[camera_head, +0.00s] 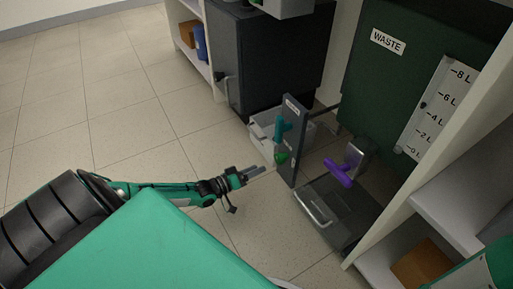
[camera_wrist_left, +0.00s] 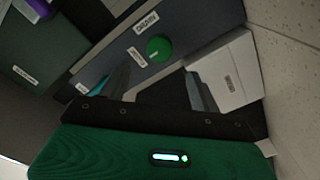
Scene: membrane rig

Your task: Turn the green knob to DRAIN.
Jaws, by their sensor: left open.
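The green knob (camera_head: 282,158) sits low on an upright dark panel (camera_head: 293,150), below a teal handle (camera_head: 281,128). In the left wrist view the round green knob (camera_wrist_left: 158,47) lies beside a DRAIN label (camera_wrist_left: 147,23) and another small label (camera_wrist_left: 137,57). I cannot tell where the knob points. My left gripper (camera_head: 257,171) is open and empty, just left of and below the knob in the head view. In the wrist view its fingers (camera_wrist_left: 157,88) are apart, with the knob beyond them, not between them. My right gripper is not in view.
A white bin (camera_head: 262,131) stands behind the panel, also close by in the wrist view (camera_wrist_left: 232,75). A green WASTE tank (camera_head: 400,75) stands behind. Floor at left is clear.

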